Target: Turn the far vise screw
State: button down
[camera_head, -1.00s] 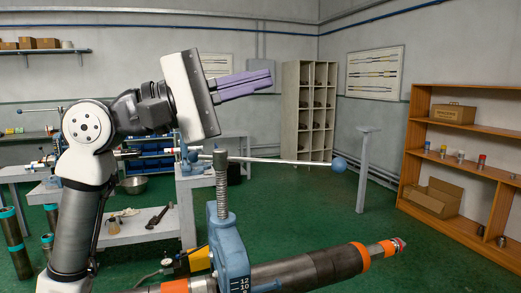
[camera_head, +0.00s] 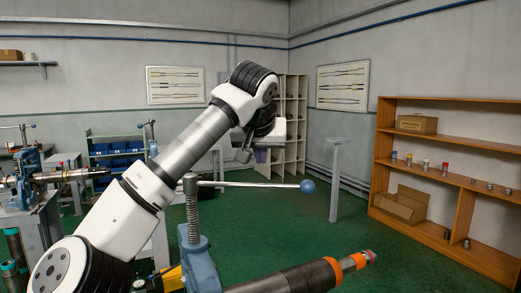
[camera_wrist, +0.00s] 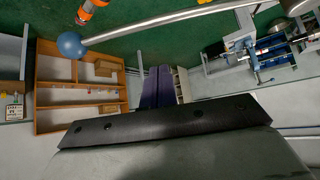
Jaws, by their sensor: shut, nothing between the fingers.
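A blue vise (camera_head: 201,262) stands in the foreground with an upright threaded screw (camera_head: 192,215). A steel bar handle (camera_head: 245,184) crosses the screw top and ends in a blue ball (camera_head: 307,187). The bar (camera_wrist: 165,22) and ball (camera_wrist: 71,45) also show in the wrist view, apart from the fingers. Other vises stand farther back, one at the left (camera_head: 25,172) and one behind my arm (camera_head: 151,142). I cannot tell which is the far vise. My gripper (camera_head: 262,156) has purple fingers, is shut and empty, and is partly hidden by my wrist. The fingers (camera_wrist: 159,72) also show in the wrist view.
The foreground vise holds a dark pipe (camera_head: 290,282) with orange bands. An orange shelf (camera_head: 385,150) stands at the right, with a grey post (camera_head: 336,185) before it. A pale cabinet (camera_head: 292,115) stands at the back. Green floor (camera_head: 400,255) is open between the pipe and shelf.

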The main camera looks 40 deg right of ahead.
jog(key=shift+d+f+p, duration=0.1)
jog(key=shift+f+p, duration=1.05)
jog(key=shift+f, duration=1.5)
